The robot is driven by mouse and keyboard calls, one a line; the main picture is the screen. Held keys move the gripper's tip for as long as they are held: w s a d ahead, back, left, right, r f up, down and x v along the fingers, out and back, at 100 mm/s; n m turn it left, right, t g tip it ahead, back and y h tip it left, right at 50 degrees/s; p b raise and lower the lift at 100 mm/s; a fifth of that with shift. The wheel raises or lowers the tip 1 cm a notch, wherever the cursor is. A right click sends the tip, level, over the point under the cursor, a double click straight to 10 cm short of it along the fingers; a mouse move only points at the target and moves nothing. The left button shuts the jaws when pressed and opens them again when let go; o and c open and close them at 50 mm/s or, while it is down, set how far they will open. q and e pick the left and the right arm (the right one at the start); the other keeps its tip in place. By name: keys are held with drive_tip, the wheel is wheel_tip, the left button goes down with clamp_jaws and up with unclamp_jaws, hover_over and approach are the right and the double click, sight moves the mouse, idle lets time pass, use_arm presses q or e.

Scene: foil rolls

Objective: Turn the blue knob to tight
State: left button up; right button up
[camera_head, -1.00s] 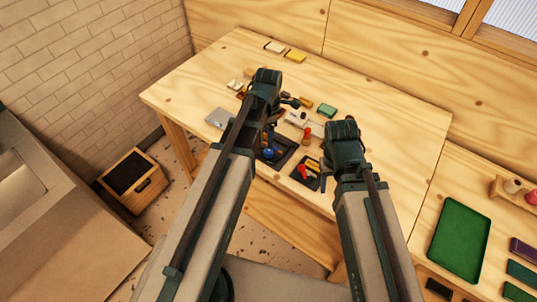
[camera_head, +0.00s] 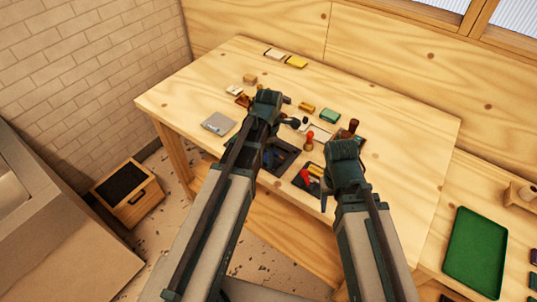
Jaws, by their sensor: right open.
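The blue knob is mostly hidden behind my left gripper, and its setting cannot be read. Around that spot lies a dark square panel (camera_head: 289,152) on the wooden table, near its front edge. My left gripper (camera_head: 270,137) is over this panel, pointing down. Its fingers are too dark and small to show whether they are open or shut, or whether they touch the knob. My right gripper (camera_head: 325,188) is open and empty, to the right, beside a second dark panel with a red handle (camera_head: 305,176) and a yellow piece.
A red-topped peg (camera_head: 309,139) stands between the arms. A grey plate (camera_head: 218,123) lies at the left; small blocks, including a green one (camera_head: 330,115), lie farther back. A green tray (camera_head: 475,250) is on the right-hand table. The back right of the main table is clear.

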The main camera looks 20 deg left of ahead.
use_arm(q)
clamp_jaws()
